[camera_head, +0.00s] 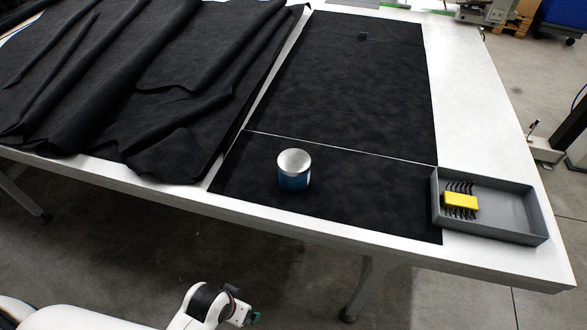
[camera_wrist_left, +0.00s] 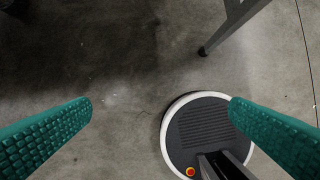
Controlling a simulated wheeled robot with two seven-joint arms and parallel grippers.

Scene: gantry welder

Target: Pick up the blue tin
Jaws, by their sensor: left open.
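My left gripper (camera_head: 250,319) is low at the bottom of the head view, in front of the table and well apart from the tin. In the left wrist view its two green textured fingers (camera_wrist_left: 160,108) are spread wide with only floor and part of my base between and below them. The tin is not in the wrist view. My right gripper is in neither view.
A grey tray (camera_head: 510,210) holding a yellow block with black bristles (camera_head: 460,201) sits at the table's front right. Rumpled black fabric (camera_head: 140,80) covers the table's left. The sheet around the tin is clear. A table leg (camera_wrist_left: 232,25) shows in the wrist view.

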